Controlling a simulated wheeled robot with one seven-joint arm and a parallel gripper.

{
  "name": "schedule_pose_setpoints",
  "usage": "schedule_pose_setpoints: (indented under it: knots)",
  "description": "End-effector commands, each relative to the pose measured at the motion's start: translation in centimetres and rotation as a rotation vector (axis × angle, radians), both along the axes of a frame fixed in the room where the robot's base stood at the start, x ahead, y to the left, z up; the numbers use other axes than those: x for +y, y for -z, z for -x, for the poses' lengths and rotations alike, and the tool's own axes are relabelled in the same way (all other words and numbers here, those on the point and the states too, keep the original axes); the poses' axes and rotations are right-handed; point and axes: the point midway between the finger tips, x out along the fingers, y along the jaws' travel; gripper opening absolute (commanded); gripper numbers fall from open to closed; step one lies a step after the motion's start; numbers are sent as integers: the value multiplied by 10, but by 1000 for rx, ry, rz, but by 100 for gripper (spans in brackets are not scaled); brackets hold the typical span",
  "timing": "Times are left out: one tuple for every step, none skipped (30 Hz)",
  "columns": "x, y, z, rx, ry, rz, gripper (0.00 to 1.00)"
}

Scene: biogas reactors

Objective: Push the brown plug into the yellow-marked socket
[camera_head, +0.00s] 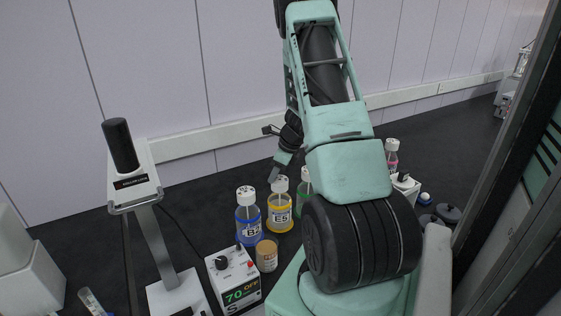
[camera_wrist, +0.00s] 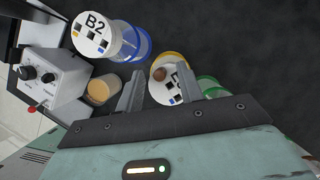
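The yellow-marked bottle E5 (camera_head: 280,212) stands upright on the dark bench. Its white cap (camera_wrist: 176,90) carries a label and dark squares. A small round brown piece (camera_wrist: 158,74), which looks like the brown plug, shows at the cap; I cannot tell how deep it sits. My gripper (camera_wrist: 160,70) is above the cap, its two fingers apart on either side of the brown piece without visibly touching it. In the head view my gripper (camera_head: 277,171) is just above the bottle, partly hidden by my arm. The socket opening itself is not visible.
A blue bottle B2 (camera_head: 248,222) stands close left, a green bottle (camera_head: 304,191) close right. A tan-lidded jar (camera_head: 267,256) and a stirrer box reading 70 (camera_head: 233,280) are in front. A stand with a black cylinder (camera_head: 120,146) is at left. A pink bottle (camera_head: 392,158) stands farther right.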

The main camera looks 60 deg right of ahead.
Motion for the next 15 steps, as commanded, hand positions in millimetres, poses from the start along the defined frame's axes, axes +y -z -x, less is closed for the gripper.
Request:
schedule_pose_setpoints:
  knots:
    - [-1, -4, 1, -2, -1, 2, 37]
    - [-1, -8, 2, -2, 0, 4, 37]
    - [-2, -13, 4, -4, -1, 5, 37]
    - [-3, -18, 6, -3, -1, 4, 37]
    - [-3, -23, 8, -4, 0, 6, 37]
    - [-4, -31, 11, -4, -1, 6, 37]
    - [-5, -37, 13, -5, -1, 7, 37]
    - [-6, -44, 16, -4, -1, 7, 37]
    - [-6, -52, 20, -5, 0, 6, 37]
    - [-8, -59, 23, -4, -1, 7, 37]
    - [-8, -66, 25, -5, 0, 6, 37]
    - [-9, -75, 29, -5, 0, 6, 37]
    - [-10, -81, 32, -4, 0, 6, 37]
    - [-11, -88, 34, -5, -1, 6, 37]
    - [-12, -96, 37, -4, 0, 6, 37]
